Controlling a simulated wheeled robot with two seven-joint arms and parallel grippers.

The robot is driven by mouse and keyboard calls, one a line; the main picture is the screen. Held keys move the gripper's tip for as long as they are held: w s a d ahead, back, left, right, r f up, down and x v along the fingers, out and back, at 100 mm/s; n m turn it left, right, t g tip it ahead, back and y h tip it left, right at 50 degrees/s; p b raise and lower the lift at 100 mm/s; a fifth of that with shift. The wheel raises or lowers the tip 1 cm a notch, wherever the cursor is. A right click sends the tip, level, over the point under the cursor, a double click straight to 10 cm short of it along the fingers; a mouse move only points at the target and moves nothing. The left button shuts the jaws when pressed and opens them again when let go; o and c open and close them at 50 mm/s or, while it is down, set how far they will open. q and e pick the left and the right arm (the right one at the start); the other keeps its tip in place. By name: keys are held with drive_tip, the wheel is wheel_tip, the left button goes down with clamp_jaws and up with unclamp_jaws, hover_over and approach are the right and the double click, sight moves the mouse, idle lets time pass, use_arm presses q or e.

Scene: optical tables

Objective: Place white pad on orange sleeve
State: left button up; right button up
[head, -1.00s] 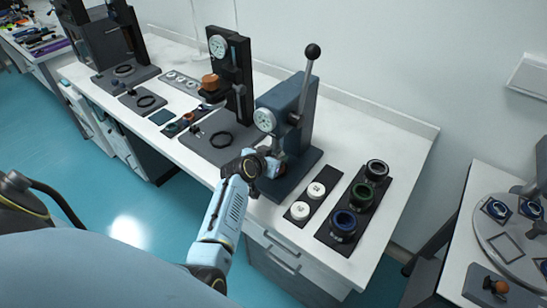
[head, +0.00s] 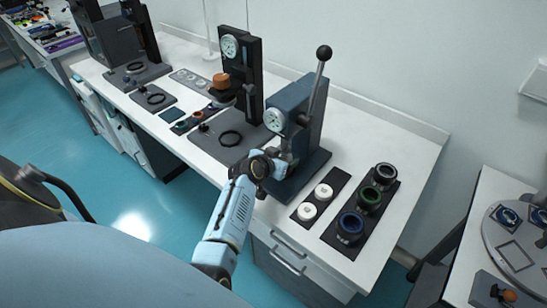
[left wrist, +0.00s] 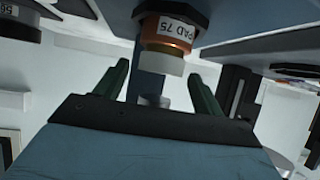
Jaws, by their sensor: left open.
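The orange sleeve (left wrist: 168,32), labelled PAD 75, hangs from a dark plate in the left wrist view. The white pad (left wrist: 162,62) is at the sleeve's lower end and looks in contact with it. My left gripper (left wrist: 160,82) is open, its two dark green fingers standing apart on either side of the pad, with gaps visible on both sides. In the head view my left gripper (head: 284,164) is at the front of the blue-grey lever press (head: 291,121) and hides the sleeve and pad there. My right gripper is not in view.
Right of the press, a dark tray (head: 301,221) holds two white discs, and another (head: 334,238) holds blue, green and black rings. A second press (head: 254,75) with an orange part (head: 222,82) stands to the left.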

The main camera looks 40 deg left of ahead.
use_arm(q)
drive_tip(key=p+v, duration=0.1)
drive_tip(key=v, duration=1)
drive_tip(key=shift+s+r, duration=0.2)
drive_tip(key=shift+s, duration=0.2)
